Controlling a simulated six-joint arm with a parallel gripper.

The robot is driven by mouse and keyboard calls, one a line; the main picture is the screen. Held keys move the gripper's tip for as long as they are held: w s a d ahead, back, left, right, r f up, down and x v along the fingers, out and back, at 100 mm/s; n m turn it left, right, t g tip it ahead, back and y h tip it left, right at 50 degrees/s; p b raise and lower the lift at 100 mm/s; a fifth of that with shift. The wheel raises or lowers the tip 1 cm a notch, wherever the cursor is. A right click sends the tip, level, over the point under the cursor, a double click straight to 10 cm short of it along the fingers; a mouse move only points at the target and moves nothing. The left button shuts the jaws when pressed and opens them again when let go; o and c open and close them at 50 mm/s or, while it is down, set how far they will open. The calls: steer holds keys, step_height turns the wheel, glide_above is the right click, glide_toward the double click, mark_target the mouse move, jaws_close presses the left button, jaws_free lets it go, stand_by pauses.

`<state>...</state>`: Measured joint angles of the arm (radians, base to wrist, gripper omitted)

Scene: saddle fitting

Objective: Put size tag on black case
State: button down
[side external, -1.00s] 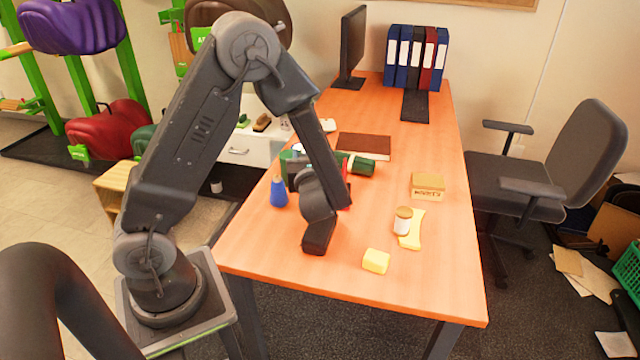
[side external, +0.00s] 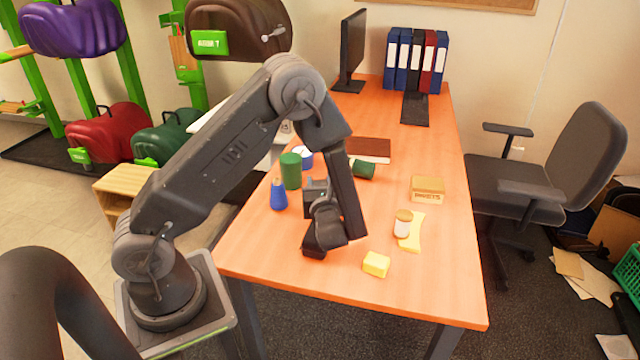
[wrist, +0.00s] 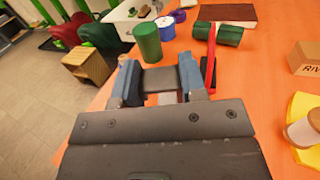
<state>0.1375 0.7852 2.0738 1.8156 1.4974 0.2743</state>
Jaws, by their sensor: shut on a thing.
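My gripper (side external: 316,190) is low over the near part of the orange desk. In the wrist view my gripper (wrist: 160,72) has its blue-grey fingers closed on a small dark grey piece (wrist: 160,79). I cannot tell from its visible face whether this is the size tag. A very dark brown case (side external: 240,28) hangs on the green rack at the upper left, with a green lettered tag (side external: 209,43) on it. I see no clearly black case; other cases there are purple (side external: 72,22), red (side external: 105,130) and green (side external: 168,133).
A green cylinder (side external: 290,171), a blue bottle (side external: 279,194) and a blue-and-white roll (side external: 304,158) stand beyond my gripper. A red strip (wrist: 211,55) stands just right of the fingers. The desk's front is clear.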

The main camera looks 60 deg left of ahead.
steer(key=c, duration=0.7)
jaws_free()
steer(key=v, duration=1.2)
steer(key=s+a+r+n+g+h, duration=0.1)
steer(key=s+r+n+g+h, duration=0.7)
steer(key=n, duration=0.5)
steer(key=s+d+r+n+t+h, duration=0.1)
steer(key=d+r+n+t+h, duration=0.1)
steer(key=r+n+h, duration=0.1)
steer(key=s+d+r+n+t+h, duration=0.2)
steer(key=d+r+n, duration=0.1)
steer(key=s+d+r+n+t+h, duration=0.2)
steer(key=r+n+h, duration=0.1)
steer(key=r, duration=0.1)
steer(key=shift+d+n+t+h, duration=0.25)
steer(key=shift+n+t+h, duration=0.05)
